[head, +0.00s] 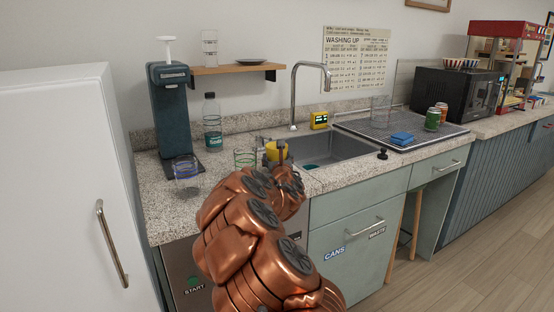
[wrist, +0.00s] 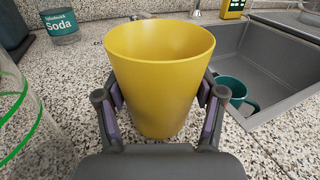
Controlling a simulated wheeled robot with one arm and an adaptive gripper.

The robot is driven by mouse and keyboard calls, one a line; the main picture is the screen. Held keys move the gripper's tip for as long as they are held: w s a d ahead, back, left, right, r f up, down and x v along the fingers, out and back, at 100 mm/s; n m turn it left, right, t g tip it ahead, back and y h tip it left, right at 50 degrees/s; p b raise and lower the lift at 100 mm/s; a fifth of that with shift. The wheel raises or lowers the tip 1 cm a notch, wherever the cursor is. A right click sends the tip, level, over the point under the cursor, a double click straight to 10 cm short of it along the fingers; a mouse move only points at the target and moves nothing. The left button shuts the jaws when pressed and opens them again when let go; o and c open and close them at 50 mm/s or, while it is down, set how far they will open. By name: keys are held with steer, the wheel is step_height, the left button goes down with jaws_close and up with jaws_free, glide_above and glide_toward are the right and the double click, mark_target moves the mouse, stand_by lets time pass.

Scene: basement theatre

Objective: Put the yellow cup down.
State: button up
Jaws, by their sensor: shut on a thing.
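The yellow cup (wrist: 158,85) is upright between the two fingers of my gripper (wrist: 160,110), which is shut on it. In the head view the cup (head: 276,151) shows at the left edge of the sink, mostly behind my gripper (head: 277,160). The speckled counter (wrist: 265,150) lies under and around the cup in the wrist view. I cannot tell whether the cup's base touches the counter.
A green-ringed glass (head: 245,158) stands close on the left. A blue-ringed glass (head: 186,175), a soda bottle (head: 212,125) and a dark dispenser (head: 172,110) stand farther left. The sink (head: 335,148) on the right holds a teal mug (wrist: 236,92). A drying rack (head: 395,132) lies beyond.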

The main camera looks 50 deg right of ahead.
steer(key=shift+f+b, duration=0.25)
steer(key=shift+b, duration=0.05)
steer(key=o, duration=1.1)
steer(key=shift+r, duration=0.1)
steer(key=shift+o, duration=0.2)
steer(key=shift+r+p, duration=0.15)
steer(key=shift+p, duration=0.2)
steer(key=shift+s+a, duration=0.4)
steer(key=shift+b+v, duration=0.55)
steer(key=shift+v, duration=4.9)
